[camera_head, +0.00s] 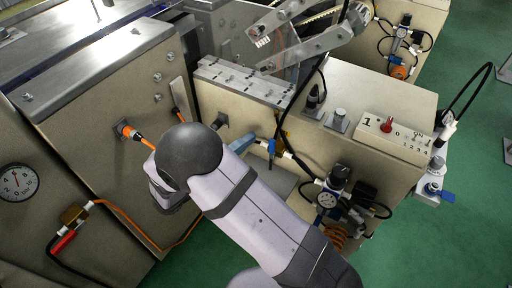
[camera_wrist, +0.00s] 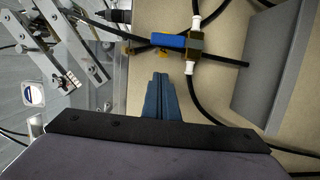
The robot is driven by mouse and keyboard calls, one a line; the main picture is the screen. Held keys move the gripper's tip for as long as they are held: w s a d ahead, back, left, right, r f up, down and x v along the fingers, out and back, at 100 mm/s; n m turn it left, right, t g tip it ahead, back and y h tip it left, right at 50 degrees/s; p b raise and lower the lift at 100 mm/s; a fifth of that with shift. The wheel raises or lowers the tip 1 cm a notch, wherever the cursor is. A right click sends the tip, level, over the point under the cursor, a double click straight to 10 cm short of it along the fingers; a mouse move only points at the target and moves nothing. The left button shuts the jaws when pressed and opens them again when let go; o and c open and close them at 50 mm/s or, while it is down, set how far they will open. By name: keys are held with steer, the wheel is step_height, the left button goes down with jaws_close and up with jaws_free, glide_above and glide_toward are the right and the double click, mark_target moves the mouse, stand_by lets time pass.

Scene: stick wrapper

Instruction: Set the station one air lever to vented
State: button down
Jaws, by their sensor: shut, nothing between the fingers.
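A blue air lever (camera_wrist: 168,40) sits on a small brass valve (camera_wrist: 195,43) in the wrist view. The lever points left from the valve, crosswise to the line through the white fittings. In the head view the lever (camera_head: 271,147) shows small on the front of the beige station housing with the label "1". My gripper (camera_wrist: 160,76) has its blue-grey fingers shut and empty. Its tips are just below the lever in the wrist view, apart from it. In the head view my gripper (camera_head: 247,139) is left of the lever, partly hidden by my arm.
Black hoses run around the valve, and one (camera_wrist: 225,60) crosses behind it. A grey plate (camera_wrist: 275,75) stands at right in the wrist view. The head view shows a gauge with regulator (camera_head: 327,199), another blue handle (camera_head: 440,193) and a red handle (camera_head: 63,243).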

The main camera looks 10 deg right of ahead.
steer(key=v, duration=1)
